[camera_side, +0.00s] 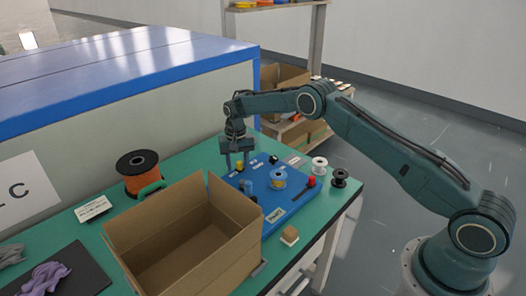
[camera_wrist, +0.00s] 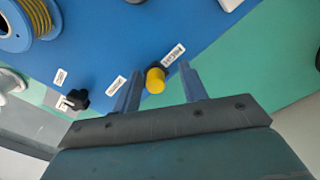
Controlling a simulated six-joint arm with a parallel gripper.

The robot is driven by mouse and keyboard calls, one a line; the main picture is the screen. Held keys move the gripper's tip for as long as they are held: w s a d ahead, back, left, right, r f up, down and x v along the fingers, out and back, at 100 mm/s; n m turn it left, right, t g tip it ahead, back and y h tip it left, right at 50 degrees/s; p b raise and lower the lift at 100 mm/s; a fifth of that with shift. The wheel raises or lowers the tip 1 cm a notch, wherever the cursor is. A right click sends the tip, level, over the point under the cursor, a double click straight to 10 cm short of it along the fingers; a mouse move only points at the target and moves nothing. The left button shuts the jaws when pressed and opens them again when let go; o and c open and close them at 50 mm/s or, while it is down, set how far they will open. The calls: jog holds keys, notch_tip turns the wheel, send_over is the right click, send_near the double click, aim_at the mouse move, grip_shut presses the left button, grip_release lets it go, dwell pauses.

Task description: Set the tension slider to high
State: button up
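The blue control panel (camera_side: 312,200) lies on the green table and carries several controls. A yellow-capped knob (camera_side: 240,166) stands near its far left edge; it also shows in the wrist view (camera_wrist: 155,80). I cannot tell for sure that it is the tension slider's handle. A white label (camera_wrist: 173,55) with small print lies beside it. My gripper (camera_side: 237,169) points down over this part of the panel. In the wrist view its two fingers (camera_wrist: 158,70) are apart, with the yellow knob between them and a visible gap on each side.
A black knob (camera_side: 272,160), a spool with a blue face (camera_side: 278,178) and a red control (camera_side: 311,181) are on the panel. An open cardboard box (camera_side: 150,218) stands close in front. An orange cable spool (camera_side: 139,173) is to the left. White and black spools sit at right.

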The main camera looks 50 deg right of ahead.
aim_at(238, 163)
jog(key=shift+d+r, duration=0.1)
jog(key=shift+d, duration=0.05)
jog(key=shift+r, duration=0.45)
notch_tip(238, 163, up, 13)
jog(key=shift+f, duration=0.15)
dwell(0.3)
